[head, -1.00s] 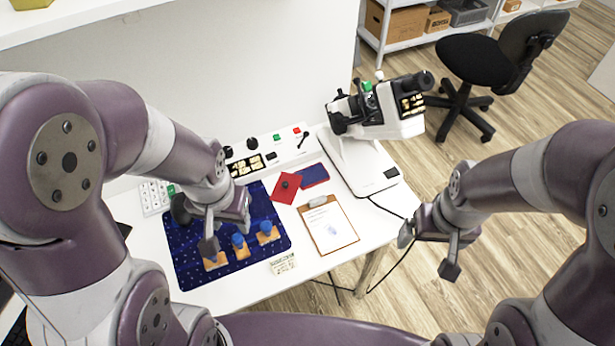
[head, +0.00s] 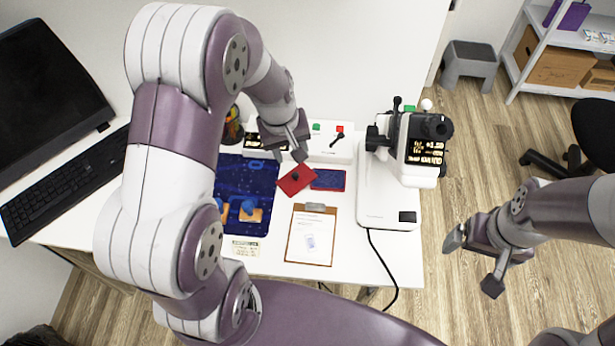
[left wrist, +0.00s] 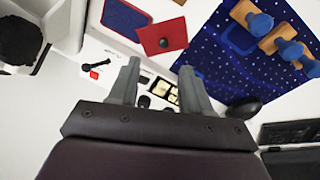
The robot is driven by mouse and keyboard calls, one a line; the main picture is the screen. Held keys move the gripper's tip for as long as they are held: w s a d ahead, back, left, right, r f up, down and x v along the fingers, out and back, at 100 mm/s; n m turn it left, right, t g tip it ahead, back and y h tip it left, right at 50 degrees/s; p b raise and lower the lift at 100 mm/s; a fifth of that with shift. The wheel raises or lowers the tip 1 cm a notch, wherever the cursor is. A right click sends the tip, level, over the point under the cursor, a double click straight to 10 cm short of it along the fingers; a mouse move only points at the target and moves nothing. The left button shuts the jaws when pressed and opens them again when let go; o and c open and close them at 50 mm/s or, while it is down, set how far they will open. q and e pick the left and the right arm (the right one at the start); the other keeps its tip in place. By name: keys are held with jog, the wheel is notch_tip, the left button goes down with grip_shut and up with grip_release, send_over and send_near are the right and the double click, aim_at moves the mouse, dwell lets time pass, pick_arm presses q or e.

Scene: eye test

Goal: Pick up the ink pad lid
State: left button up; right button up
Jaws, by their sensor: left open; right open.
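The ink pad lid is a red square plate with a dark knob (head: 296,180). It lies on the white table, its corner against or over the edge of the blue, red-rimmed ink pad (head: 328,180). In the left wrist view the lid (left wrist: 160,30) and ink pad (left wrist: 126,18) show beyond the fingertips. My left gripper (head: 289,153) is open and empty, just behind the lid in the head view and apart from it. My right gripper (head: 472,263) is open and empty, off the table's right side above the floor.
A clipboard (head: 290,250) lies in front of the lid. A white microscope-like device (head: 387,205) stands to the right. A dark blue mat (head: 232,180) with blue-handled stamps lies left, partly hidden by my arm. A white control panel (head: 330,146) is behind. A keyboard (head: 65,185) is far left.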

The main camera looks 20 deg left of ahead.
aim_at(295, 174)
pick_arm(q)
jog(key=f, duration=0.4)
jog(key=w+f, duration=0.1)
jog(key=f, duration=0.3)
jog(key=w+f, duration=0.1)
jog(key=f, duration=0.3)
jog(key=shift+a+b, duration=0.3)
jog(key=shift+b, duration=0.05)
jog(key=shift+d+r, duration=0.1)
jog(key=shift+c, duration=0.3)
grip_shut()
